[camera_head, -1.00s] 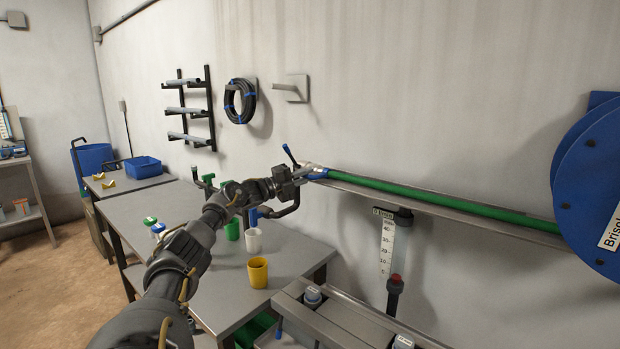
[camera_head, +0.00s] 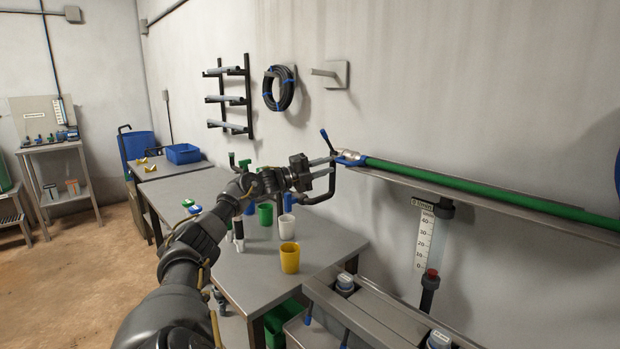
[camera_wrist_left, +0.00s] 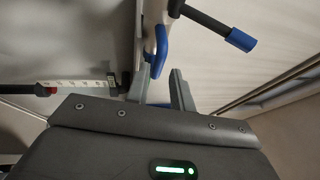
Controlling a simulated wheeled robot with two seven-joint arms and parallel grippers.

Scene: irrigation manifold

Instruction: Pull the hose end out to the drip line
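The green hose (camera_head: 480,188) lies along a metal ledge on the wall. Its end has a silver and blue fitting (camera_head: 350,158) with a dark, blue-tipped lever standing up. My left gripper (camera_head: 333,165) is just left of this fitting, with its fingers pointing at it. In the left wrist view, the fingers (camera_wrist_left: 160,88) are apart with a gap between them. A curved blue part (camera_wrist_left: 161,48) shows just beyond the fingertips, and a dark lever with a blue tip (camera_wrist_left: 240,39) is to the right. Contact cannot be told. My right gripper is not in view.
A grey table (camera_head: 228,275) below the arm holds a yellow cup (camera_head: 289,258), a white cup (camera_head: 286,227) and other small items. A black coil (camera_head: 279,88) and an empty bracket (camera_head: 333,74) are on the wall. A scale (camera_head: 424,240) hangs below the ledge.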

